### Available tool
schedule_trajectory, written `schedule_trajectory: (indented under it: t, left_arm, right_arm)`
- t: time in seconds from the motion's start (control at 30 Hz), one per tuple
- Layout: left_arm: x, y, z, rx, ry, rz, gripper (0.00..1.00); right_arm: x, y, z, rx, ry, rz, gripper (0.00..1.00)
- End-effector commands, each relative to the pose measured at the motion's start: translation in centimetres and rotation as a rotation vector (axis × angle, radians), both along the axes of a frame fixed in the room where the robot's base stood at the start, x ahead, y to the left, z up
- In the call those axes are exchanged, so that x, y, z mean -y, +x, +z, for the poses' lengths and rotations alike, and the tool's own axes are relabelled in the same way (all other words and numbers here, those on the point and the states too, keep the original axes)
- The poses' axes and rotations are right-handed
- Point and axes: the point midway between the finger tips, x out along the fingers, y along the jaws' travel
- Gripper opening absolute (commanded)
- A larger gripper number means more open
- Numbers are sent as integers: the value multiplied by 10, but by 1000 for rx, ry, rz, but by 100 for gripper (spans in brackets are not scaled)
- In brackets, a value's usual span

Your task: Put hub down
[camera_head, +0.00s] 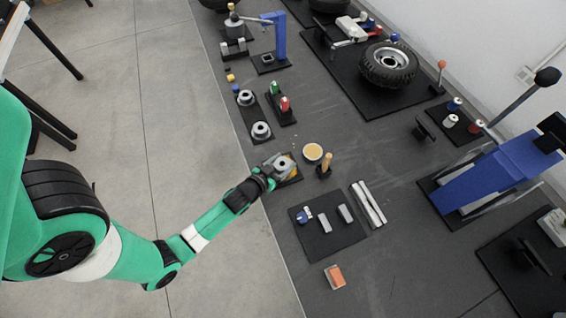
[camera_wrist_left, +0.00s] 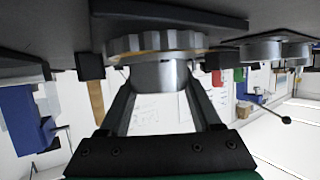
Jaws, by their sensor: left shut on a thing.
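My left gripper (camera_head: 272,172) is shut on a grey metal hub (camera_head: 285,162) over a small dark plate with some orange on it. In the left wrist view, turned upside down, the fingers (camera_wrist_left: 158,82) sit on either side of the hub's smooth cylinder, with its wide notched flange (camera_wrist_left: 155,43) towards the table. A thin orange-brown band shows under the flange. The flange is very close to a black plate (camera_wrist_left: 170,16); I cannot tell whether they touch. My right gripper is not in view.
Two similar grey hubs, one far (camera_head: 246,97) and one nearer (camera_head: 260,130), sit on a black tray. A round tan-topped container (camera_head: 313,152) and a wooden-handled tool (camera_head: 326,163) stand just right of the gripper. A black mat (camera_head: 325,242) with small parts lies nearer.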

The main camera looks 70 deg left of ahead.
Motion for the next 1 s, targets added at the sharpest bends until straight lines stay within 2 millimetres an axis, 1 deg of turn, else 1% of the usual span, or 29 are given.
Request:
schedule_trajectory:
  t: [0.03, 0.17, 0.2, 0.43, 0.53, 0.57, 0.67, 0.8, 0.9, 1.0]
  left_arm:
    - [0, 0, -1, 0, 0, 0, 70]
    - [0, 0, -1, -1, -1, 0, 94]
    - [0, 0, -1, -1, -1, 0, 95]
    - [0, 0, 0, 0, 0, 0, 95]
    - [0, -1, 5, 0, 0, 0, 95]
    - [3, -4, 4, -2, -1, 0, 95]
    - [11, -18, 11, -2, -2, -1, 95]
    - [28, -45, 23, -3, -1, -1, 95]
    - [40, -64, 31, -4, 0, -3, 95]
    - [50, -80, 39, -2, -1, -2, 95]
  right_arm:
    - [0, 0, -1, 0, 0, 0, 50]
    - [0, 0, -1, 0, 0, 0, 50]
    - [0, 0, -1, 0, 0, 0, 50]
    - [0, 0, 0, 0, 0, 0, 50]
    - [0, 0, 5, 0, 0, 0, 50]
    - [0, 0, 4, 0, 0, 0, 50]
    - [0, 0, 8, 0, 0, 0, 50]
    - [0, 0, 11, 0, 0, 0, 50]
    - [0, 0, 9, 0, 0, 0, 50]
    - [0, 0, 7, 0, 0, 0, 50]
